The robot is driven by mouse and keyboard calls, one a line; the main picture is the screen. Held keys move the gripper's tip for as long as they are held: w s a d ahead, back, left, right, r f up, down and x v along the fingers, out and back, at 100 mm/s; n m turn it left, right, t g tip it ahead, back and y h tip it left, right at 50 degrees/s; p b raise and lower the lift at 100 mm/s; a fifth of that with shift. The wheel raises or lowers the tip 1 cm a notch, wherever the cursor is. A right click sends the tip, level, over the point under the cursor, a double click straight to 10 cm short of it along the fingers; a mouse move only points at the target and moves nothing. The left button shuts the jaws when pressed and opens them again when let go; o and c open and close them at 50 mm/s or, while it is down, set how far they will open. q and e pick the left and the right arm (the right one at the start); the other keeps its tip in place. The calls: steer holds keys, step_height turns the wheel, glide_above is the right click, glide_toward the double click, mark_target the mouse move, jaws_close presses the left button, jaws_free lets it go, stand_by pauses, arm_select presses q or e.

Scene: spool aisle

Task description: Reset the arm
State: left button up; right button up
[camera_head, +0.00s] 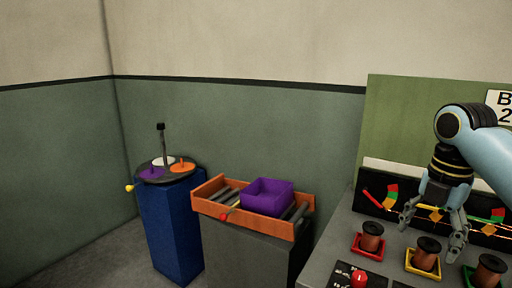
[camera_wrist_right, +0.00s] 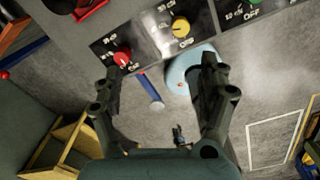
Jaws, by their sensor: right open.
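My right arm comes in from the right in the head view. Its gripper (camera_head: 432,234) is open and empty, with its fingers pointing down over the grey console (camera_head: 325,262). In the head view the fingers overlap the area by the spool in the yellow tray (camera_head: 424,270). In the right wrist view the two dark fingers of the gripper (camera_wrist_right: 160,66) are spread apart with nothing between them. The console's edge, with a red knob (camera_wrist_right: 122,58) and a yellow knob (camera_wrist_right: 181,27), lies beyond the fingertips. My left gripper is not in view.
Brown spools stand in a red tray (camera_head: 358,250), the yellow tray and a green tray (camera_head: 468,275). Gauges line the console's back. Left of it are an orange roller tray (camera_head: 212,208) with a purple bin (camera_head: 268,196) and a blue pedestal (camera_head: 170,235). Floor shows at left.

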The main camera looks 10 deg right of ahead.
steer(key=s+a+f+m+t, duration=0.1)
steer(key=s+a+f+m, duration=0.6)
steer(key=s+m, duration=0.25)
steer(key=s+a+r+m+t+h, duration=0.15)
steer(key=s+a+m, duration=0.25)
steer(key=s+m, duration=0.85)
step_height(320, 180, down, 34)
steer(key=s+d+b, duration=0.2)
steer(key=d+b, duration=0.1)
steer(key=b, duration=0.4)
arm_select(q)
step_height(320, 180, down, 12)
steer(key=b, duration=0.5)
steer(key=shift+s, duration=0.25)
arm_select(e)
steer(key=s+f+g, duration=0.2)
steer(key=s+f, duration=1.5)
steer(key=f, duration=0.2)
steer(key=shift+s+d+f+m+y, duration=0.2)
steer(key=shift+s+f+m+y, duration=0.1)
steer(key=shift+f+m+y, duration=0.1)
